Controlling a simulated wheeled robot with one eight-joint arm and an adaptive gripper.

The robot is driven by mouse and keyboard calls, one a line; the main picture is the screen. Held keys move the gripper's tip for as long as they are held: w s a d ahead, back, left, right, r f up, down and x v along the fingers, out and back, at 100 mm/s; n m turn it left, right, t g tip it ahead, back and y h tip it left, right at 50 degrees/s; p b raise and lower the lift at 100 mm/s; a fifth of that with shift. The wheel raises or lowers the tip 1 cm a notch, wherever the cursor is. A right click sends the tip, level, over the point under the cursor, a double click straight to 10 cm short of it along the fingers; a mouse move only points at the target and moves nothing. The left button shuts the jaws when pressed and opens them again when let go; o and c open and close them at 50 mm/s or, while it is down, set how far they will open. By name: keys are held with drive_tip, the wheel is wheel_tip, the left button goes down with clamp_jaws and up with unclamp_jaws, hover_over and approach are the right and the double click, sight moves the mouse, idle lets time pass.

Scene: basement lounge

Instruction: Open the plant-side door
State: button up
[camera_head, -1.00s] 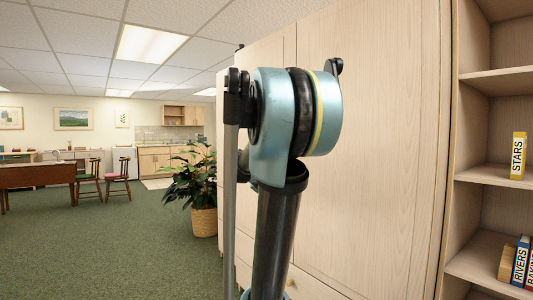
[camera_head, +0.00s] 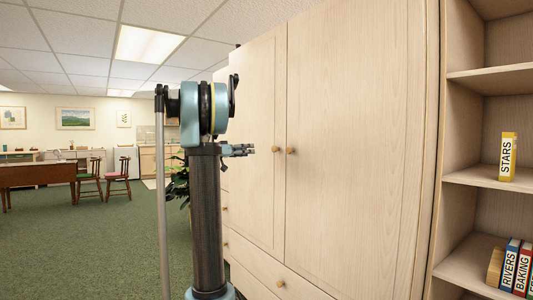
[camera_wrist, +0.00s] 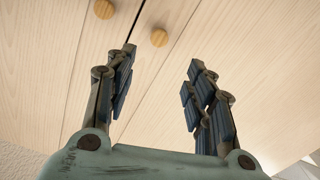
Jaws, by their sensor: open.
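A pale wood cabinet has two tall doors side by side. The plant-side door (camera_head: 257,110) is the left one and is shut. Its round wooden knob (camera_head: 275,149) sits by the middle seam, close to the knob (camera_head: 290,151) of the other door (camera_head: 350,150), also shut. My gripper (camera_head: 252,149) is just left of the plant-side knob, apart from it and pointing towards it. In the wrist view my gripper (camera_wrist: 160,75) is open and empty. Two knobs show beyond its fingertips there, one at the top edge (camera_wrist: 104,9) and one lower (camera_wrist: 159,37).
Drawers (camera_head: 255,270) lie below the doors. A shelf unit (camera_head: 490,180) with several books stands at the right. The plant (camera_head: 178,187) is partly hidden behind my arm. Green carpet (camera_head: 100,240) is open on the left, with a table (camera_head: 35,175) and chairs further back.

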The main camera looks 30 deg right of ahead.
sight(273, 149)
drive_tip(key=d, duration=0.5)
drive_tip(key=w+d, duration=0.1)
drive_tip(key=d, duration=1.1)
drive_tip(key=shift+w, duration=0.15)
